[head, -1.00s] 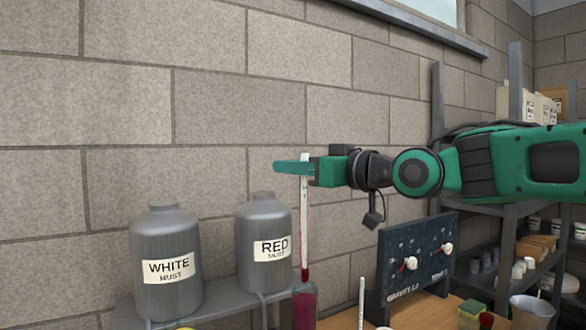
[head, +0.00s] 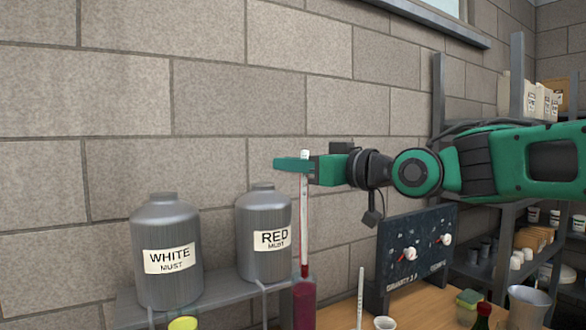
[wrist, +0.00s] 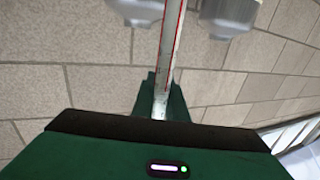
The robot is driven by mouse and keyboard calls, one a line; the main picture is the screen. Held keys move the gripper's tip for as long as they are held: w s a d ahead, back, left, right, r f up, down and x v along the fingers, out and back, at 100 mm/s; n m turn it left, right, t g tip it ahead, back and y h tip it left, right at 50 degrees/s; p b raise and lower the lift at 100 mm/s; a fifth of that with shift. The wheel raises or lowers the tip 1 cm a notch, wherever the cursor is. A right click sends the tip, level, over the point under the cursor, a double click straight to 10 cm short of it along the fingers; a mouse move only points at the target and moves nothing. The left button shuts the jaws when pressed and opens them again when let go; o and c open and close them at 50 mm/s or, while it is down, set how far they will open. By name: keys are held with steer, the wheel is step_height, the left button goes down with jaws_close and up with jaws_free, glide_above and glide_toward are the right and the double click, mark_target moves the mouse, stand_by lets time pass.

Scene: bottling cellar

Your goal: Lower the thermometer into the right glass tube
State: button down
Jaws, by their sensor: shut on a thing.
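The thermometer (head: 304,215) is a slim white and clear rod with a red line and a dark red lower end. It hangs upright from my gripper (head: 294,165), whose green fingers are shut on its upper part. In the wrist view the thermometer (wrist: 170,50) runs between the fingers (wrist: 160,100). A glass tube of dark red liquid (head: 304,304) stands directly below, its lower part cut off by the frame. The thermometer's lower end is at the tube's top; I cannot tell whether it is inside the mouth. No second such tube is identifiable.
Grey jugs labelled WHITE MUST (head: 168,285) and RED MUST (head: 263,262) stand on a metal shelf (head: 214,290) left of the tube. A dial panel (head: 418,262), a thin white rod (head: 361,295) and a white cup (head: 385,323) are to the right.

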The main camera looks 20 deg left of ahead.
mark_target(302, 243)
steer(key=shift+f, duration=0.15)
steer(key=shift+f, duration=1.55)
stand_by(0.5)
steer(key=shift+f, duration=6.3)
